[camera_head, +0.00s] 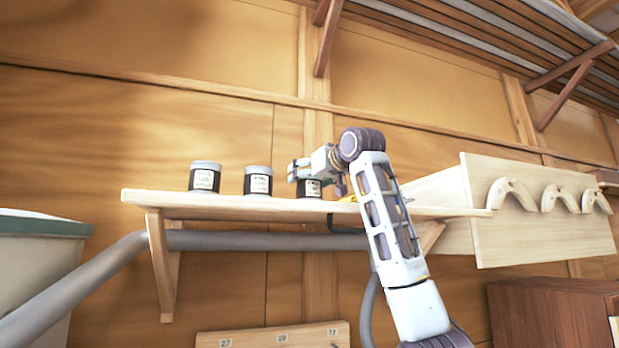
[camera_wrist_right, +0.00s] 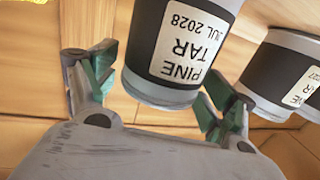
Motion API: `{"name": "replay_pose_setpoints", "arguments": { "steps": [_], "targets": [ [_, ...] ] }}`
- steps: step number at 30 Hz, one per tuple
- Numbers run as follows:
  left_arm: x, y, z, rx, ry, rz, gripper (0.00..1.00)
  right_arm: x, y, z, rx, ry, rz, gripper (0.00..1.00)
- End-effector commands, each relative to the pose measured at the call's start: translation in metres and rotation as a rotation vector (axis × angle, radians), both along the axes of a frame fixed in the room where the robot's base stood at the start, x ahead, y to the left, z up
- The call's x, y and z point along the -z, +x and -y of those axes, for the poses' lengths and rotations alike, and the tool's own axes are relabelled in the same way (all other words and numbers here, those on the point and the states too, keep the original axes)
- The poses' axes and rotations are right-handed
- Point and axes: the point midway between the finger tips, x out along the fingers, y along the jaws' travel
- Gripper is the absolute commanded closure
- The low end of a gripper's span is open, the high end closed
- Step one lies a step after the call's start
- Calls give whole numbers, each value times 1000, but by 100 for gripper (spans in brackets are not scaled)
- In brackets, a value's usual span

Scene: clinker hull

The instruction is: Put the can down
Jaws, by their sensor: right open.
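A can (camera_head: 309,189) with a black band, a white label and pale metal ends is at my right gripper, at the shelf's top. In the right wrist view the can (camera_wrist_right: 177,52) appears inverted, its label reading PINE TAR JUL 2028. My right gripper (camera_head: 298,170) is open, with its green-padded fingers (camera_wrist_right: 158,97) on either side of the can. The can seems to rest on the wooden shelf (camera_head: 230,204); its base is partly hidden in the head view. I cannot tell whether a finger touches it. My left gripper is out of view.
Two similar cans, a left one (camera_head: 205,176) and a middle one (camera_head: 257,180), stand on the shelf; one neighbour (camera_wrist_right: 283,75) shows close by in the wrist view. A grey pipe (camera_head: 250,241) runs below. A board with curved wooden pieces (camera_head: 535,235) stands right.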

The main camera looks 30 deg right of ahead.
Motion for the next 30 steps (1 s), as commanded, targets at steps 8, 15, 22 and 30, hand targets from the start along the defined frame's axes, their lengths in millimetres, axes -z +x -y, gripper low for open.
{"name": "replay_pose_setpoints", "arguments": {
  "steps": [8,15,22,30],
  "targets": [
    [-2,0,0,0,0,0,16,-3,0,0,0,0,0,16],
    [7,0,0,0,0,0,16,-3,-18,-1,0,-1,3,16],
    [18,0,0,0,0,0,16,-3,-46,-2,0,0,3,16],
    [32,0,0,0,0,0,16,-5,-84,-4,0,-1,4,16]
  ]
}}
